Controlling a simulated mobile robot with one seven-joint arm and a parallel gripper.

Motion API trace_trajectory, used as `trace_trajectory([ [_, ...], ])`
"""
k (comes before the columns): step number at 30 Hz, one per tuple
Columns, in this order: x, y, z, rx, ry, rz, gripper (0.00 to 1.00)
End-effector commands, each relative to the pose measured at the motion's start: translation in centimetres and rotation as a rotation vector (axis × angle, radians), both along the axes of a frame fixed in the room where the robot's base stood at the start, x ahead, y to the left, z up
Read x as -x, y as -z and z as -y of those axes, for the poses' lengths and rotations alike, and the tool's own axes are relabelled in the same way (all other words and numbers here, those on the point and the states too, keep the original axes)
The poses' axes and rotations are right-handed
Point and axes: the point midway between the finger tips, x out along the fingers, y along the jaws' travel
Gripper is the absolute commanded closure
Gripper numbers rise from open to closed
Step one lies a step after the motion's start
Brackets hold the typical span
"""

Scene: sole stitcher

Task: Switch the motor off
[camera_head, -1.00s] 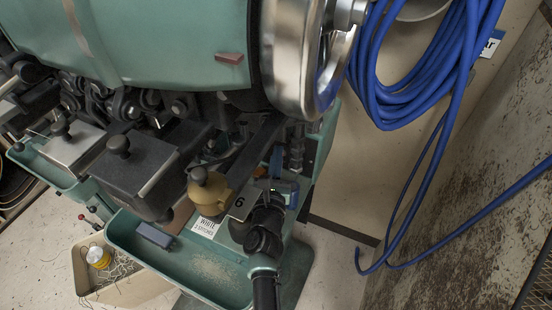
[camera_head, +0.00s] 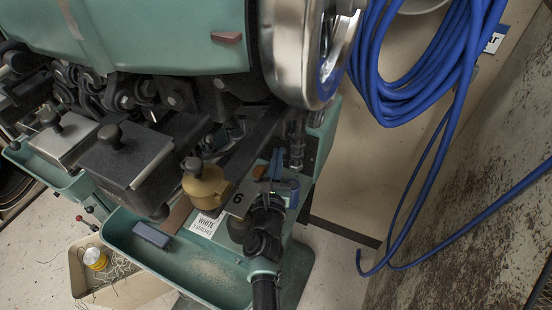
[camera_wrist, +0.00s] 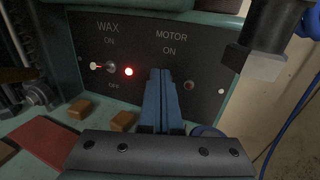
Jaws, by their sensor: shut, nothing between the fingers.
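In the wrist view a black switch panel (camera_wrist: 212,55) carries a WAX side on the left and a MOTOR side on the right. The MOTOR ON label (camera_wrist: 171,43) is readable. My gripper's blue fingers (camera_wrist: 163,75) are shut and empty, right in front of the panel below that label. They hide the motor switch, so its position cannot be told, nor whether they touch it. A small dark red motor lamp (camera_wrist: 189,85), right of the fingers, looks unlit. In the head view my gripper (camera_head: 277,165) is low beside the green machine (camera_head: 170,40).
The wax toggle (camera_wrist: 111,67) sits beside a lit red lamp (camera_wrist: 129,71). A dark block-like part (camera_wrist: 255,45) hangs close on the right. Small brown blocks (camera_wrist: 122,121) lie below the panel. A metal handwheel (camera_head: 305,45) and blue hose (camera_head: 425,80) are above and right.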

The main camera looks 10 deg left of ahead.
Motion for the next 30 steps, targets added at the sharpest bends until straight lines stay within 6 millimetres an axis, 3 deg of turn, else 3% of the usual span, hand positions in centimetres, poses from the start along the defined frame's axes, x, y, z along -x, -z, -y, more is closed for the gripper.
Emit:
trace_trajectory([
  [21, 0.1, -1.2, 0.0, -0.001, 0.0, 0.0, 1.0],
  [30, 2.6, -1.2, 0.3, -0.003, 0.001, 0.0, 1.0],
])
